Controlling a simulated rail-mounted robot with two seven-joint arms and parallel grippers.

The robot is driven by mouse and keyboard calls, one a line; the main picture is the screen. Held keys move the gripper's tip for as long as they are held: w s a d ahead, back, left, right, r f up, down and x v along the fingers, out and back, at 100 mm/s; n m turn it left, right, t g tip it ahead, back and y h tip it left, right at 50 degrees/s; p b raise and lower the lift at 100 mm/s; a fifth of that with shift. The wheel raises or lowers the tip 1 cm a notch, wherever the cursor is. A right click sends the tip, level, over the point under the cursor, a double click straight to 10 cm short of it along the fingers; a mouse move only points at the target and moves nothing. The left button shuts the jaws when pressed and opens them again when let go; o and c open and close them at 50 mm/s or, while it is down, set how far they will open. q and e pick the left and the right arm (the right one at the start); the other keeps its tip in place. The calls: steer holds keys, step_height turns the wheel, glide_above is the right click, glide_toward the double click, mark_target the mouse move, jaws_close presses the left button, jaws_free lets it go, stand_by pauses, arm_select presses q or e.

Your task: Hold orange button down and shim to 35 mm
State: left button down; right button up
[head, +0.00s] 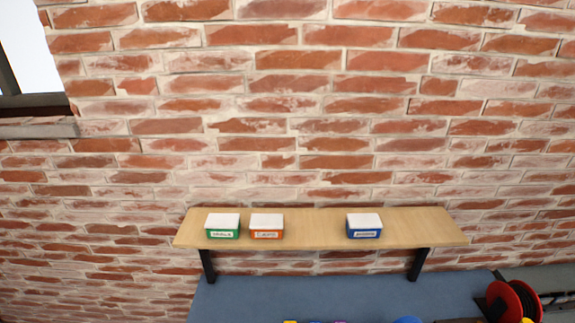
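No orange button and no shim can be made out in the head view. Neither of my grippers is in view. Tops of small yellow (290,321), blue (316,321) and purple (340,321) things show at the bottom edge, cut off by the frame. A rounded blue thing (407,320) shows just right of them. I cannot tell what these are.
A wooden wall shelf (310,228) on black brackets holds a green box (222,233), an orange box (267,234) and a blue box (364,233), all white-topped and labelled. Below is a blue-grey surface (300,297). A red reel (505,300) stands at right.

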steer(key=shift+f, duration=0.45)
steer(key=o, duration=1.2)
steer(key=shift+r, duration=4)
arm_select(q)
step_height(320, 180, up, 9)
steer(key=p, duration=1)
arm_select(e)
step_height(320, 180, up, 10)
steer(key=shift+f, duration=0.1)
